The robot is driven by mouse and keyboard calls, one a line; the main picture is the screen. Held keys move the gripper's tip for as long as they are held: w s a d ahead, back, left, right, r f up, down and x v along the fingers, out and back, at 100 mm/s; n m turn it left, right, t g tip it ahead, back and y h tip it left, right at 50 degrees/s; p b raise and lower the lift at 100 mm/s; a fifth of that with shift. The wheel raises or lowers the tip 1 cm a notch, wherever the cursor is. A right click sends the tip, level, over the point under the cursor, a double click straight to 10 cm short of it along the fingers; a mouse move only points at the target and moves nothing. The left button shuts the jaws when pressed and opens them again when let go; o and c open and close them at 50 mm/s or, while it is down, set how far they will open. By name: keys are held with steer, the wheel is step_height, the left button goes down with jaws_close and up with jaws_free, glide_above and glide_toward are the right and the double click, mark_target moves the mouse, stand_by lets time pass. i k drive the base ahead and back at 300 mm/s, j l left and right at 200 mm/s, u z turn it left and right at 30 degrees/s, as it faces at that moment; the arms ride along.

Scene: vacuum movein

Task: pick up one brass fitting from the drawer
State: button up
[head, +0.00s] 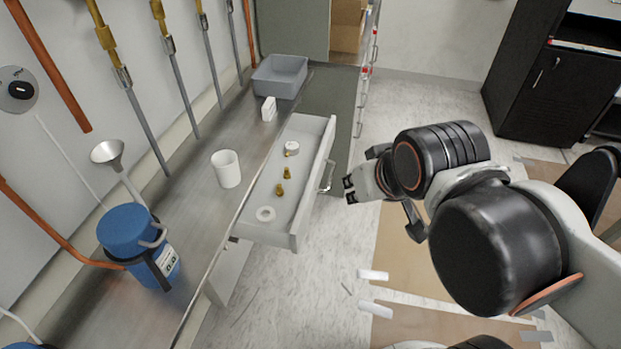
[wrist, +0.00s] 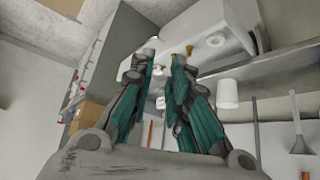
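The open drawer (head: 294,242) juts out from the steel counter. Inside it, small brass fittings lie in a line: one (head: 279,190) near the middle, one (head: 287,173) just behind it, and a brass bit beside a white roll (head: 291,148) at the back. A white ring (head: 265,214) lies near the front. My gripper (head: 350,189) is outside the drawer, to its right past the handle, holding nothing. In the wrist view its two fingers (wrist: 163,58) stand apart with a gap between them. A brass piece (wrist: 188,50) shows beyond the right fingertip, near a white round part (wrist: 215,40).
On the counter (head: 191,205) stand a white cup (head: 226,169), a grey bin (head: 280,76), a small white block (head: 269,108) and a blue canister (head: 135,240). The drawer handle (head: 327,176) sticks out towards my gripper.

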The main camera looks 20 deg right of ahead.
mark_target(279, 192)
steer(key=i+l+u, duration=0.1)
steer(key=u, duration=0.35)
steer(key=l+u, duration=0.25)
steer(key=u, duration=0.15)
steer(key=i+l+u, duration=0.1)
steer(key=l+u, duration=0.25)
steer(key=l, duration=0.95)
steer(key=k+l+u, duration=0.1)
steer(key=l+u, duration=0.25)
steer(key=l, duration=1.7)
